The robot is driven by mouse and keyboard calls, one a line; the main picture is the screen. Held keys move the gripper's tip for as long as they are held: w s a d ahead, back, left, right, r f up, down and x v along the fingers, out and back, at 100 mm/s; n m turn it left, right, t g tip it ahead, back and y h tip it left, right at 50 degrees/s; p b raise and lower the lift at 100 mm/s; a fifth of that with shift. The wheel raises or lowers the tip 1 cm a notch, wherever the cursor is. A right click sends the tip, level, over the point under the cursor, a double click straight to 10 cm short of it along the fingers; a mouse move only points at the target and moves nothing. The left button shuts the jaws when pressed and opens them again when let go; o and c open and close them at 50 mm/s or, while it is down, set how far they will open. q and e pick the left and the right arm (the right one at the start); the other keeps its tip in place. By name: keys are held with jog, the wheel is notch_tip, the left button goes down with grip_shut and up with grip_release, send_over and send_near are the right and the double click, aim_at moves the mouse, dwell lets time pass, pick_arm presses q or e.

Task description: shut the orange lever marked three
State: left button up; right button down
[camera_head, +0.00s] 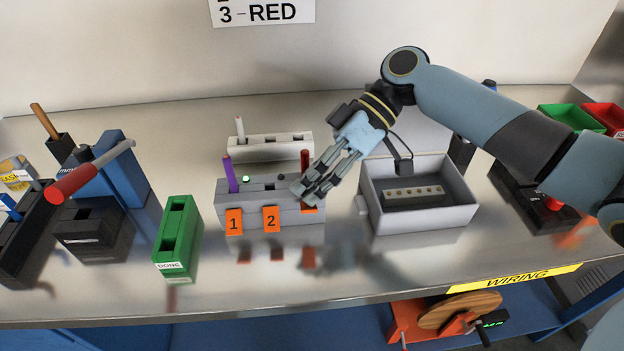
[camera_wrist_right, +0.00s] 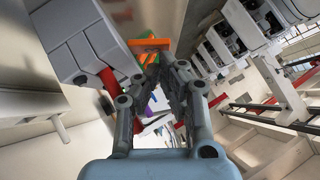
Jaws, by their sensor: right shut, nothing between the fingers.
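The grey dispenser block (camera_head: 252,213) stands mid-table with orange levers on its front. Lever one (camera_head: 233,222) and lever two (camera_head: 271,219) show their numbers and hang down. The third orange lever (camera_head: 310,209), at the right end, is mostly hidden behind my right gripper (camera_head: 307,194); its number is not readable. My right gripper is shut and empty, its fingertips right at this lever; whether they touch is unclear. In the right wrist view an orange piece (camera_wrist_right: 148,44) lies just beyond the fingertips (camera_wrist_right: 150,62). My left gripper is not in view.
A purple stick (camera_head: 229,173) and a dark red stick (camera_head: 305,163) stand in the block. A white rack (camera_head: 264,149) is behind it. A grey bin (camera_head: 421,219) stands close on the right, a green holder (camera_head: 170,263) on the left. The table in front is clear.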

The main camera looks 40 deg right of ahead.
aim_at(309, 209)
jog(key=shift+s, duration=0.1)
jog(key=shift+s+a+n+t+h, duration=0.1)
jog(key=shift+s+n+t+h, duration=0.05)
jog(key=shift+n+t+h, duration=0.2)
jog(key=shift+s+a+f+t, duration=0.1)
jog(key=shift+s+t, duration=0.05)
jog(key=shift+t, duration=0.1)
jog(key=shift+s+a+f+n+t+h, duration=0.3)
jog(key=shift+s+n+t+h, duration=0.15)
jog(key=shift+n+t+h, duration=0.15)
jog(key=shift+s+a+f+n+t+h+b, duration=0.15)
jog(key=shift+s+f+n+t+h+b, duration=0.25)
jog(key=shift+t+b, duration=0.3)
jog(key=shift+s+a+f+n+t+h+b, duration=0.2)
jog(key=shift+f+n+t+h+b, duration=0.25)
jog(key=shift+t+b, duration=0.6)
jog(key=shift+r, duration=0.25)
jog(key=shift+w+d, duration=0.15)
jog(key=shift+w, duration=0.05)
